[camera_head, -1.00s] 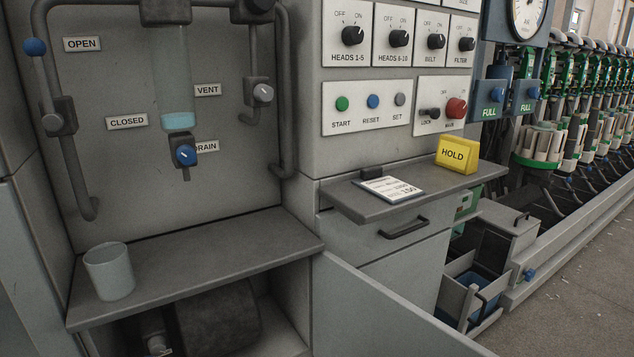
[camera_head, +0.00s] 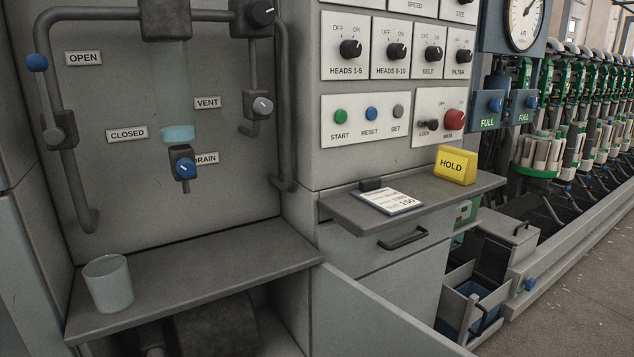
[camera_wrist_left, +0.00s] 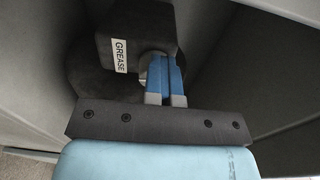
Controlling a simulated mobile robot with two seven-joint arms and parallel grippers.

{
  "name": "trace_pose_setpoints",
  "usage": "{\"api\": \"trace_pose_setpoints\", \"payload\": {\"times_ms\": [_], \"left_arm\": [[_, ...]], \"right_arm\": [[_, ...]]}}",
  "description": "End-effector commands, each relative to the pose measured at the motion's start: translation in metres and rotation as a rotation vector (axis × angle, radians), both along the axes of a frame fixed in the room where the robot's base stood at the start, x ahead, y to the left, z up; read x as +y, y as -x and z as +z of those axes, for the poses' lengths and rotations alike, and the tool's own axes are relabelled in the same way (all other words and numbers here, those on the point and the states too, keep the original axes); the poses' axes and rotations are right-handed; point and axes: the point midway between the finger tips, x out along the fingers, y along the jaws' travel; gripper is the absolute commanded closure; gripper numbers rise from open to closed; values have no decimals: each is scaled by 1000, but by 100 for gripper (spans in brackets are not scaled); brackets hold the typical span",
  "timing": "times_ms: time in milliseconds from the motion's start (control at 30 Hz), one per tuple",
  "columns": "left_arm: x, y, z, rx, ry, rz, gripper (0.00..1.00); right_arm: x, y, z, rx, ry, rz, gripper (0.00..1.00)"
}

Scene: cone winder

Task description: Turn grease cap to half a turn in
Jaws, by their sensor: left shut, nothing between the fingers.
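In the left wrist view, a dark block with a GREASE label (camera_wrist_left: 120,56) sits inside a grey cabinet. A round metal grease cap (camera_wrist_left: 148,66) is partly visible beside it, mostly hidden behind my fingers. My left gripper (camera_wrist_left: 164,60) has its blue fingers together, shut and empty, with the tips overlapping the cap in the picture; I cannot tell whether they touch it. In the head view neither gripper shows. The dark machinery (camera_head: 215,335) below the shelf is partly seen there, cut off by the bottom edge.
A grey shelf (camera_head: 205,275) overhangs the open compartment, with a cup (camera_head: 108,284) at its left. An open door (camera_head: 375,320) stands to the right. Cabinet walls close in around my left gripper. A desk ledge (camera_head: 345,212) holds a yellow HOLD block (camera_head: 455,166).

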Motion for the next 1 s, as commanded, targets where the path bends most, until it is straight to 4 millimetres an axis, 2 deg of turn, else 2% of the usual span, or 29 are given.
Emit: {"api": "trace_pose_setpoints", "payload": {"times_ms": [33,167,600,1000], "left_arm": [[16,-9,19,-33,-11,28,100],[14,-3,19,-32,-11,29,100],[-16,42,14,-22,-4,22,100],[-20,46,12,-20,-4,20,100]], "right_arm": [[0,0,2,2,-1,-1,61],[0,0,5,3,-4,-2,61],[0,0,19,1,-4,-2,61],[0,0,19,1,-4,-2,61]]}}
